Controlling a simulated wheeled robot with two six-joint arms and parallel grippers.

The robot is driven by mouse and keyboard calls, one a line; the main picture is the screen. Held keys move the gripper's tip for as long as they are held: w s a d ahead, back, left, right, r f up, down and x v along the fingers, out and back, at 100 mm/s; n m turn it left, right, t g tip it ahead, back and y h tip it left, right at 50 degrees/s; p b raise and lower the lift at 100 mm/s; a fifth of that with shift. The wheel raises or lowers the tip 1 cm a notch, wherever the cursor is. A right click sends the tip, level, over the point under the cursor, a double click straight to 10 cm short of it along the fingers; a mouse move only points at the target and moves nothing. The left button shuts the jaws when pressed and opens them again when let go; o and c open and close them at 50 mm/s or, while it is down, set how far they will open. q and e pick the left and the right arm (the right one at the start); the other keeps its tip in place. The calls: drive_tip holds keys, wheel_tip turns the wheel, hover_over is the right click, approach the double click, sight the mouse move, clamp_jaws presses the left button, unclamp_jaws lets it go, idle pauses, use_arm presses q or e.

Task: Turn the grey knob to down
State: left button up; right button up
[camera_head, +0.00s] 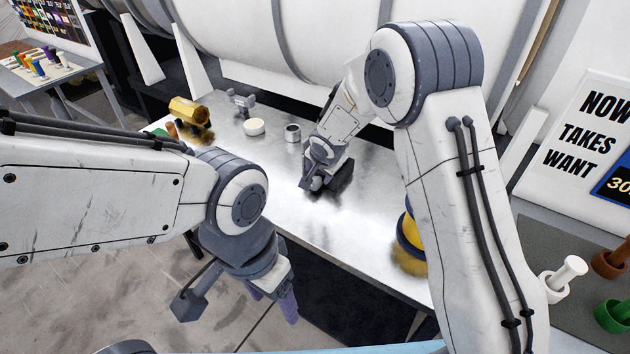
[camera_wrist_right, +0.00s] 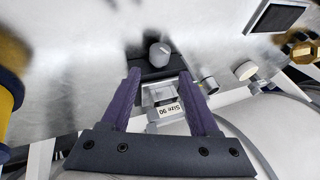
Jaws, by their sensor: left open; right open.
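The grey knob (camera_wrist_right: 159,54) stands on a dark base (camera_wrist_right: 155,68) in the right wrist view. Which way it points is too small to tell. My right gripper (camera_wrist_right: 159,75) is open, its purple fingers spread to either side just short of the knob, with nothing between them. In the head view the right gripper (camera_head: 315,182) is low over the metal table beside a black block (camera_head: 343,177); the knob is hidden there. My left gripper (camera_head: 271,300) is open and empty in front of the table's near edge, fingers pointing down.
On the metal table (camera_head: 300,225) stand a brass hexagonal piece (camera_head: 188,110), a white round piece (camera_head: 254,127) and a small grey cylinder (camera_head: 292,132). A yellow and dark piece (camera_head: 409,235) is partly behind my right arm.

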sight(314, 182)
drive_tip(key=p+x, duration=0.1)
drive_tip(key=x, duration=0.9)
drive_tip(key=shift+d+f, duration=0.1)
clamp_jaws()
drive_tip(key=p, duration=0.1)
drive_tip(key=g+h+p, duration=0.1)
drive_tip(key=p, duration=0.1)
drive_tip(key=shift+a+r, duration=0.2)
drive_tip(key=shift+r, duration=0.1)
drive_tip(key=shift+f+p, duration=0.1)
drive_tip(key=shift+p, duration=0.35)
drive_tip(key=shift+w+a+f+n+g+h, duration=0.1)
drive_tip(key=shift+f+n+g+h, duration=0.15)
drive_tip(key=shift+h, duration=0.25)
drive_tip(key=g+h+b, duration=0.1)
drive_tip(key=b, duration=0.1)
drive_tip(key=g+h+b, duration=0.1)
drive_tip(key=b, duration=0.2)
drive_tip(key=shift+w+a+f+n, duration=0.1)
drive_tip(key=shift+w+a+n, duration=0.1)
drive_tip(key=shift+n, duration=0.15)
drive_tip(key=shift+g+h+b, duration=0.25)
drive_tip(key=shift+h+b, duration=0.45)
drive_tip(key=shift+b, duration=0.4)
